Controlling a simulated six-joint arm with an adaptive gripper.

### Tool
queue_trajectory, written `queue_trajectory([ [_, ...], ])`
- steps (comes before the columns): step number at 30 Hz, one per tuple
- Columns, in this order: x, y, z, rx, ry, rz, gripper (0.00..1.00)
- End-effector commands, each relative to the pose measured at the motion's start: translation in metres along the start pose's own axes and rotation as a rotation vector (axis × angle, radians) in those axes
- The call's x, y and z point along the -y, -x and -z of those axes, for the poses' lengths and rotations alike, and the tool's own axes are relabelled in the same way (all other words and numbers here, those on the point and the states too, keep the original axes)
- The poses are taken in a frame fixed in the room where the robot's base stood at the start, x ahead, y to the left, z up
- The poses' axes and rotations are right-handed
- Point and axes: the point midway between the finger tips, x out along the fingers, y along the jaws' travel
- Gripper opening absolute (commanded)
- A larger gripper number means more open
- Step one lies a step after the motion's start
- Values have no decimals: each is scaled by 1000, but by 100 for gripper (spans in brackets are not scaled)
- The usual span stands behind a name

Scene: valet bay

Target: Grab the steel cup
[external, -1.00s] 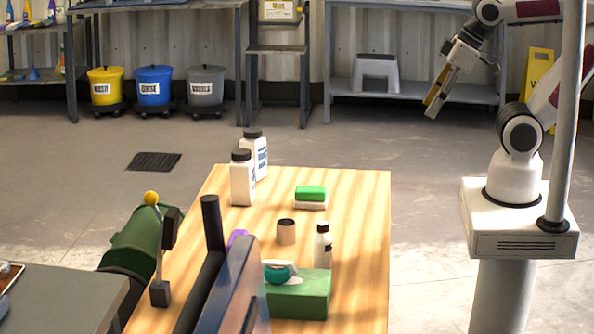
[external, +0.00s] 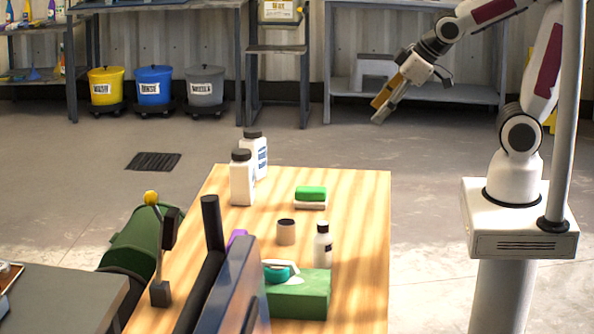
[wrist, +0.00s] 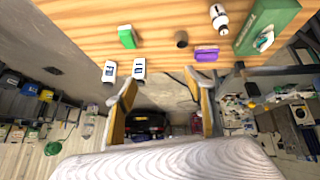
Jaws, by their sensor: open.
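A small cup (external: 286,232), tan with a dark open top, stands upright on the wooden table (external: 358,215); I take it as the steel cup. In the wrist view the cup (wrist: 181,40) is small and brownish, ahead of the jaws and near the picture's top. My gripper (external: 380,110) is in the air beyond the table's far edge, well apart from the cup. In the wrist view the two fingers (wrist: 162,92) are spread with nothing held between them.
A green-and-white sponge (external: 311,197), a white bottle (external: 322,246) and a purple object (wrist: 206,54) are near the cup. Two white dark-capped bottles (external: 242,180) stand at the table's far left. A green box (external: 310,296) and a dark upright panel (external: 235,290) are nearer the camera.

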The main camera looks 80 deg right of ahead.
Motion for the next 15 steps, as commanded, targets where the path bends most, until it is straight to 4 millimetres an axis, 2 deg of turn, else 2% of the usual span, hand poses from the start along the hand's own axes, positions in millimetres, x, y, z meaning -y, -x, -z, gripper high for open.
queue_trajectory([
  [15,-12,-88,36,-98,96,-10,54],
])
